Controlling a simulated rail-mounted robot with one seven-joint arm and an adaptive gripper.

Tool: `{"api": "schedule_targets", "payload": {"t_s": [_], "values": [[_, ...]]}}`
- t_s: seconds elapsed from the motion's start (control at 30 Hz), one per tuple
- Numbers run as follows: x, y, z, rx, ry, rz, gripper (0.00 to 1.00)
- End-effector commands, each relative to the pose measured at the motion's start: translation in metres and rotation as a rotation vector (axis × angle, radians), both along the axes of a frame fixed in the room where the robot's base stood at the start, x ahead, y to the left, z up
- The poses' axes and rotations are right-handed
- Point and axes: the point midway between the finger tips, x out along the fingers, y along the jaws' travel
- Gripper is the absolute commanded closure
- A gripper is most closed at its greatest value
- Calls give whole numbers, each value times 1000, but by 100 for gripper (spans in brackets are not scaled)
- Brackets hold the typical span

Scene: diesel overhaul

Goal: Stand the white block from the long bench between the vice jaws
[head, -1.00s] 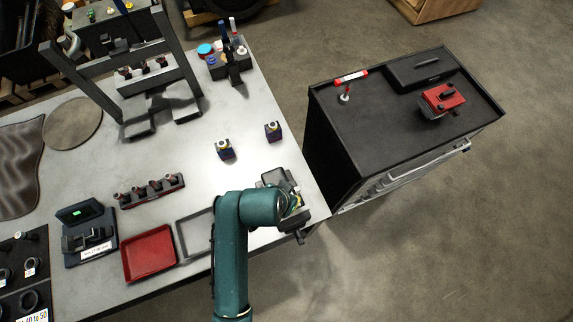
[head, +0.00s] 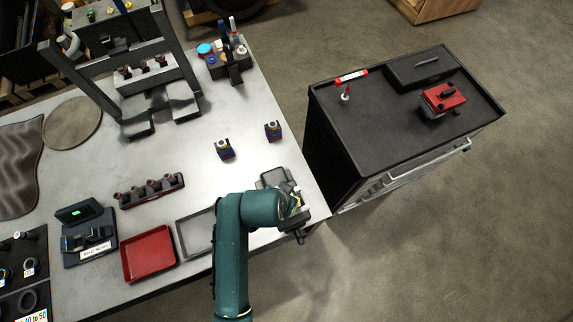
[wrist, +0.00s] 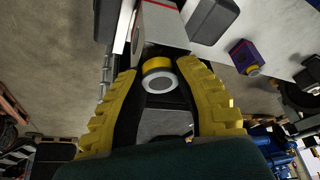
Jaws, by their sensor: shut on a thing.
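My gripper (wrist: 160,82) has its two yellow fingers closed around a round knob with a yellow band and a pale end face. The knob appears to top the white block (wrist: 163,30), whose light grey-white face with a red line shows just beyond the fingertips. The vice (head: 270,180) is at the bench's right front corner, and my gripper (head: 296,207) is over it, partly hidden by my arm. Dark grey vice parts (wrist: 212,20) flank the block in the wrist view. I cannot tell whether the block touches the vice floor.
Two blue blocks with knobs (head: 224,149) (head: 273,131) stand on the bench behind the vice. An empty grey tray (head: 197,232) and a red tray (head: 148,254) lie to the left. A dark cabinet (head: 400,120) stands to the right, across a narrow gap.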

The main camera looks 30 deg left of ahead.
Motion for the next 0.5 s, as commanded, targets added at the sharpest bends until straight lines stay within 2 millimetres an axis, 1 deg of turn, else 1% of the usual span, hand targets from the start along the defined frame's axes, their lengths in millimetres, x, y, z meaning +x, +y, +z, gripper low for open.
{"api": "schedule_targets", "payload": {"t_s": [0.3, 0.5], "values": [[1, 0, -8, 1, -3, -1, 100], [1, 0, -8, 1, -4, -1, 100]]}}
